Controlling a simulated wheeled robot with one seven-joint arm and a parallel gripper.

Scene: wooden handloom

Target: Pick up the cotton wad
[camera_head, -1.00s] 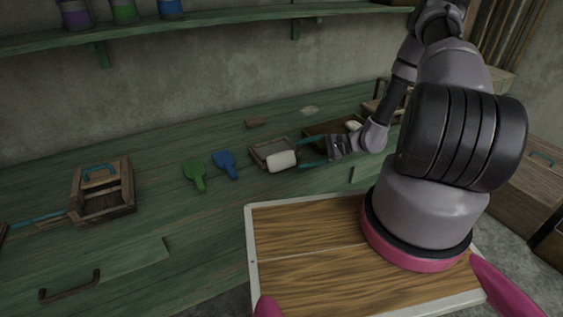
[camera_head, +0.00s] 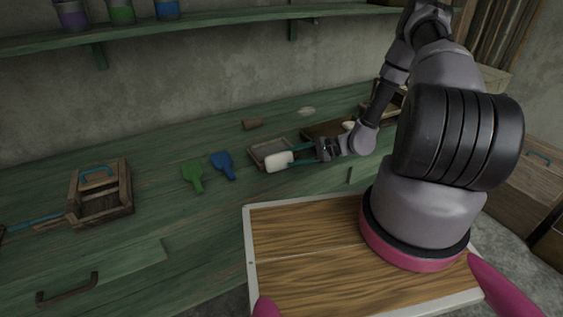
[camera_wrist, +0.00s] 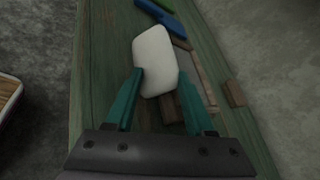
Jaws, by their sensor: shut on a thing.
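The cotton wad (camera_head: 279,162) is a white, rounded block. My gripper (camera_head: 297,155) has its teal fingers shut on the wad's near end, at the front edge of a small grey tray (camera_head: 257,154). In the wrist view the wad (camera_wrist: 155,58) sticks out beyond the teal fingertips of my gripper (camera_wrist: 160,85), with one finger on each side. It overlaps the tray in both views, and I cannot tell how high it is above the tray or bench.
A green paddle (camera_head: 193,177) and a blue paddle (camera_head: 222,164) lie left of the tray. A brown block (camera_head: 252,124) lies behind. The green bench (camera_head: 150,150) has free room between.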

